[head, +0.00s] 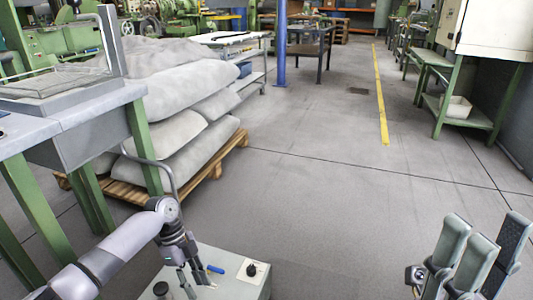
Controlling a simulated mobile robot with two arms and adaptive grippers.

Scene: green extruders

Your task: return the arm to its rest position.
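My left arm comes in from the lower left and bends at a joint near the pallet. My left gripper (192,278) points down over a light grey top at the bottom of the view. Its dark fingers are small and partly overlap that top, so I cannot tell whether they are open or shut. My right gripper (482,250) is at the lower right with its thick grey fingers pointing up. The fingers stand apart, and nothing shows between them. The rest of the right arm is out of view.
The grey top (232,285) carries a black knob (252,269) and a blue-handled item (215,269). Sacks (180,85) lie on a wooden pallet (232,150), beside a green-legged table (70,128). A green bench (466,118) stands right. Middle floor is clear, with a yellow line (380,95).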

